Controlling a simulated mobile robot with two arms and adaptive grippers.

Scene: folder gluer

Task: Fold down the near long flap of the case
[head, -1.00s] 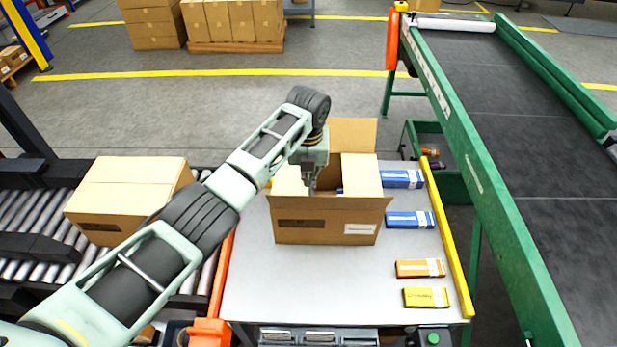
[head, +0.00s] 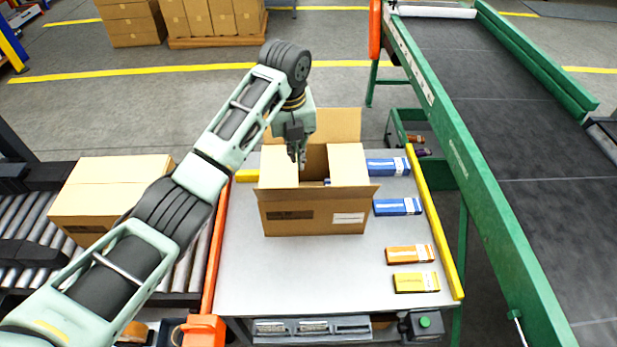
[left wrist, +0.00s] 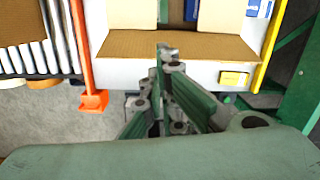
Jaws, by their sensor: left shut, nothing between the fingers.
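The cardboard case (head: 330,218) stands on the light worktable in the head view. Its two short side flaps (head: 278,166) and (head: 348,166) lie folded inward, with a gap between them. The far long flap (head: 345,124) stands up. The near long flap (head: 318,190) leans outward toward me, seen nearly edge-on; its brown inner face shows in the left wrist view (left wrist: 215,46). My left gripper (head: 300,164) is shut and empty, pointing down above the left part of the case opening. Its closed fingertips also show in the left wrist view (left wrist: 167,52). My right gripper is not in view.
Blue boxes (head: 397,207), an orange box (head: 410,254) and a yellow box (head: 416,282) lie right of the case. A yellow rail (head: 433,220) edges the table. A closed carton (head: 105,195) sits on the left roller conveyor. A green-framed belt (head: 540,150) runs at right.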

